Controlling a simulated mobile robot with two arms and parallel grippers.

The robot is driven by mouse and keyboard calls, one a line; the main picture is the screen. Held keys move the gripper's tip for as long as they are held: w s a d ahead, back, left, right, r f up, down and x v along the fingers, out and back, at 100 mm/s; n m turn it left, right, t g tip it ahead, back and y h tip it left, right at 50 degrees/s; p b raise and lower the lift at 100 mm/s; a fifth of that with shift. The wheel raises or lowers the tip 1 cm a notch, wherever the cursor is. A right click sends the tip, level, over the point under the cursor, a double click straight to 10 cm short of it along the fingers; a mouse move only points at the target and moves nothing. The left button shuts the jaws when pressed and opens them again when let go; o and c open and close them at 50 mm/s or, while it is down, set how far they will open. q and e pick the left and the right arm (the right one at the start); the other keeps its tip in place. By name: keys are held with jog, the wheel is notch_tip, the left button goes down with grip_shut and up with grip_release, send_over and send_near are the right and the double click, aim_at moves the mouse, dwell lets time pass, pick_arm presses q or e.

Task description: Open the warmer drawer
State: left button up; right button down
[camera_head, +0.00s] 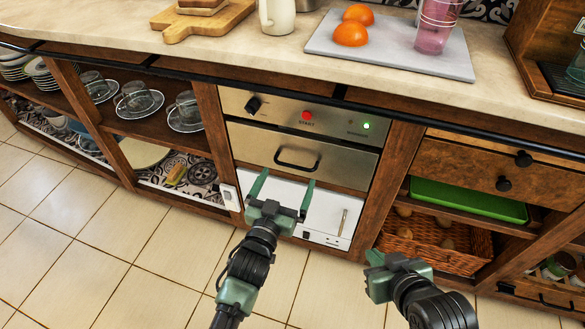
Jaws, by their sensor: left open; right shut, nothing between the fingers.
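The warmer drawer (250,149) has a brushed-metal front, set under a metal control panel (275,110) with a black knob, a red button and a green light. The front looks flush with the panel. Its black bar handle (297,167) is in the middle. My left gripper (285,180) is open and empty, its two green fingers pointing up toward the handle. The fingertips appear just below the handle in the picture; I cannot tell how far in front they are. My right gripper (377,256) is shut and empty, lower right, before the wicker basket.
A white appliance (325,225) sits below the drawer. Open shelves with cups and saucers (138,103) are at left. A green tray (468,200) and wicker basket (430,240) are at right. The countertop (240,60) overhangs above. The tiled floor (100,240) is clear.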

aim_at(293, 166)
pick_arm(q)
jog(key=b+x, duration=0.1)
jog(key=x, duration=0.4)
jog(key=shift+w+d+f, duration=0.1)
jog(key=shift+w+d, duration=0.05)
jog(key=shift+w, duration=0.35)
pick_arm(e)
jog(key=w+a+r+t+y, duration=0.1)
jog(key=w+a+r+t, duration=0.1)
jog(key=w+r+t, duration=0.2)
notch_tip(293, 166, up, 2)
jog(key=shift+w+a+r, duration=0.15)
jog(key=shift+w+r, duration=0.05)
jog(key=shift+w, duration=0.5)
pick_arm(q)
jog(key=c, duration=1.9)
